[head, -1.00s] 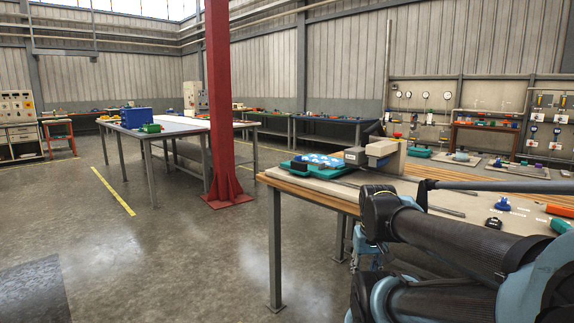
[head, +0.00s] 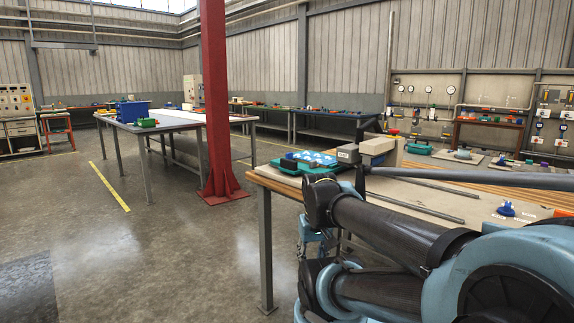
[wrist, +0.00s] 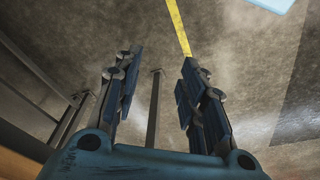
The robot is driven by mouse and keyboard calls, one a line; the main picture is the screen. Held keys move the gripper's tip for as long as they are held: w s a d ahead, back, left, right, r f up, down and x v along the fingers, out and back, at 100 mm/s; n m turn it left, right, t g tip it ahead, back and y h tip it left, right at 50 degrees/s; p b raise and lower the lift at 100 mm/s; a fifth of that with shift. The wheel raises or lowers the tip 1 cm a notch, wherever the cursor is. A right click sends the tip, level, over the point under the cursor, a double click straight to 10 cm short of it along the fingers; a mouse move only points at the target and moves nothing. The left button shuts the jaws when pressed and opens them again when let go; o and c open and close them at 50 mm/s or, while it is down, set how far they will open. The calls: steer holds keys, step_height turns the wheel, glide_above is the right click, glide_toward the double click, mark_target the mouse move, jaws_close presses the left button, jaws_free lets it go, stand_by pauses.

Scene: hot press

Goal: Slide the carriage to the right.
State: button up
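My gripper (wrist: 160,60) is open in the wrist view, its two dark blue fingers apart with nothing between them. It points toward the concrete floor, with table legs and a yellow floor line beyond. In the head view my arm hides part of the workbench (head: 465,212), and I cannot make out the gripper clearly. A beige block (head: 380,147) with a grey block (head: 348,153) beside it stands at the bench's far left end. Dark rods (head: 425,207) lie along the bench top. I cannot tell for certain which part is the carriage.
A teal tray (head: 291,171) with blue and white pieces is on the bench's left corner. A small blue item (head: 506,209) lies on its right part. A red column (head: 216,90) stands left of the bench, with open floor (head: 180,255) in front.

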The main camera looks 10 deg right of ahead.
steer(key=w+r+n, duration=0.2)
steer(key=w+r, duration=0.8)
steer(key=r, duration=0.4)
step_height(320, 180, up, 20)
steer(key=n+g, duration=0.2)
steer(key=n, duration=0.3)
glide_above(289, 160)
steer(key=f, duration=1.6)
steer(key=shift+w+f, duration=0.25)
steer(key=shift+f, duration=0.05)
jaws_close()
